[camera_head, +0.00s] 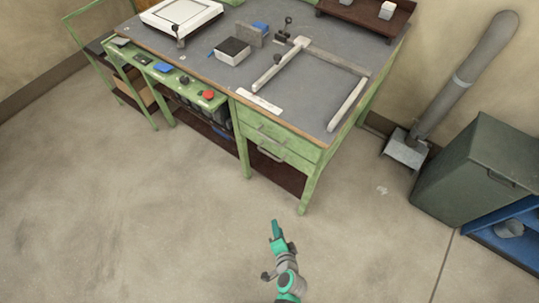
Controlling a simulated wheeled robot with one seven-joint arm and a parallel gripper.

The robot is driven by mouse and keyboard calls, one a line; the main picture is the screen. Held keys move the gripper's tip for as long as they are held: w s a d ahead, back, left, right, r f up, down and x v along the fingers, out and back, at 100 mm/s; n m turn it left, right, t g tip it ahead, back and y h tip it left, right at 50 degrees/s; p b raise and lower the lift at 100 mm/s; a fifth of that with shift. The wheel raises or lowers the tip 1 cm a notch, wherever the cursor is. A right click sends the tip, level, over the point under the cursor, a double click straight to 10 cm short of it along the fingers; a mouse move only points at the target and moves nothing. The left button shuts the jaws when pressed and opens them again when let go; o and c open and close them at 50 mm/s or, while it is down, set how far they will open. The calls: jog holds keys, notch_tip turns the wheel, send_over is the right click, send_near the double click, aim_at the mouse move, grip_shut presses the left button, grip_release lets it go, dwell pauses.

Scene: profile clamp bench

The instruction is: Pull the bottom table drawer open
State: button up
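The green bench table (225,82) has a grey top and stands across the upper middle of the head view. Two green drawers sit one above the other under its right front part. The bottom drawer (290,156) has a grey bar handle (271,153) and looks flush with the frame. The top drawer (290,137) above it also looks shut. My gripper (275,228), teal and grey, is over the floor in front of the drawers, apart from the handle. It is small here, and its finger opening cannot be made out. Nothing is visibly held.
A green table leg (308,192) stands right of the drawers, another (243,150) left. A grey cabinet (470,165) and a duct pipe (465,80) are on the right. A frame of bars (285,65) lies on the tabletop. The floor around my gripper is clear.

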jog(key=w+m+y, duration=0.3)
jog(key=w, duration=0.8)
jog(key=m+t+y, duration=0.2)
jog(key=y, duration=0.2)
send_near(269, 154)
jog(key=x, duration=1)
jog(key=shift+f, duration=0.35)
grip_shut()
